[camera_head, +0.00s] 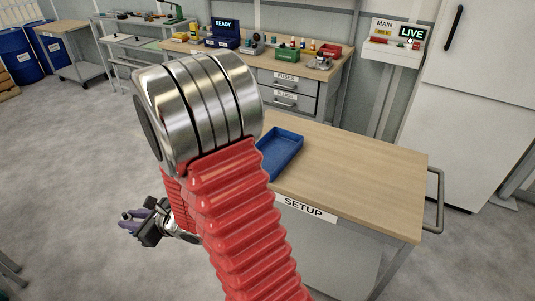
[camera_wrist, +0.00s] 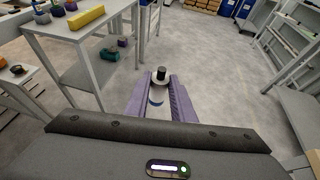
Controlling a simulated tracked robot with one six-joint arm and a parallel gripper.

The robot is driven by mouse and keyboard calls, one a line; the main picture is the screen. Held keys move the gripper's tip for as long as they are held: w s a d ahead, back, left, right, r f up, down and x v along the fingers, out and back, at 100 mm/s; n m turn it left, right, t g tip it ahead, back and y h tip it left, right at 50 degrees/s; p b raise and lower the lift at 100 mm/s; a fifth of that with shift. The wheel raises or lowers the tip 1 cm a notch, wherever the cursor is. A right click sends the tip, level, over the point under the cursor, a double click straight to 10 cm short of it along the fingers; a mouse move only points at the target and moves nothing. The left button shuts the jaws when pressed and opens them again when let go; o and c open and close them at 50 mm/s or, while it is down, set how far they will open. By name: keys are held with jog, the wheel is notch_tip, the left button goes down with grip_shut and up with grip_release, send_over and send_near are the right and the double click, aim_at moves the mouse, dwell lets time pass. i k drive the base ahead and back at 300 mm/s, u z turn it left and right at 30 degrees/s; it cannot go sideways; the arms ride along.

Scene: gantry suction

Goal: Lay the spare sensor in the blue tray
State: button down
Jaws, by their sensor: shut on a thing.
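The blue tray (camera_head: 281,153) lies on the wooden top of the SETUP cart in the head view, partly hidden behind my arm; its visible inside looks empty. My gripper (camera_head: 128,220) is left of the cart, out over the floor and apart from the tray. In the wrist view my purple fingers (camera_wrist: 161,92) are shut on a small part with a dark cylindrical top and a pale base, which I take as the spare sensor (camera_wrist: 160,76). In the head view the held part cannot be made out.
The SETUP cart (camera_head: 355,172) has clear wood right of the tray. A workbench (camera_head: 321,72) with bins and tools stands behind. A LIVE panel (camera_head: 394,50) and a white cabinet (camera_head: 478,100) are at the right. A grey shelf (camera_wrist: 90,75) shows in the wrist view.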

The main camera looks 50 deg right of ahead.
aim_at(273, 155)
jog(key=z, duration=0.35)
jog(key=i, duration=0.75)
jog(key=z, duration=0.5)
jog(key=k, duration=0.6)
jog(key=z, duration=0.2)
jog(key=i, duration=0.6)
jog(key=u, duration=0.1)
